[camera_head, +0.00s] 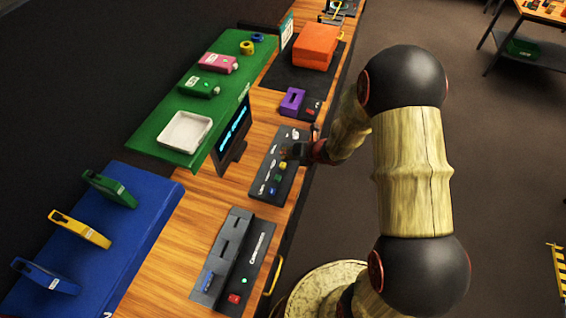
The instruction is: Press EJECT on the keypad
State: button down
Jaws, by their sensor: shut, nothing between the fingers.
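The markings are too small to read, so I cannot tell which button is EJECT. My gripper (292,152) is shut and empty, over the right edge of this panel's far half. It hides part of the panel. I cannot tell whether the fingertips touch the surface.
A dark monitor (232,135) with blue text stands left of the panel. A console (236,255) with a red button is nearer. A purple block (292,101) and an orange box (316,47) lie beyond. Green (150,141) and blue (130,240) surfaces are on the left.

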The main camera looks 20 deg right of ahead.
jog(key=shift+r+p, duration=0.9)
jog(key=shift+r, duration=0.55)
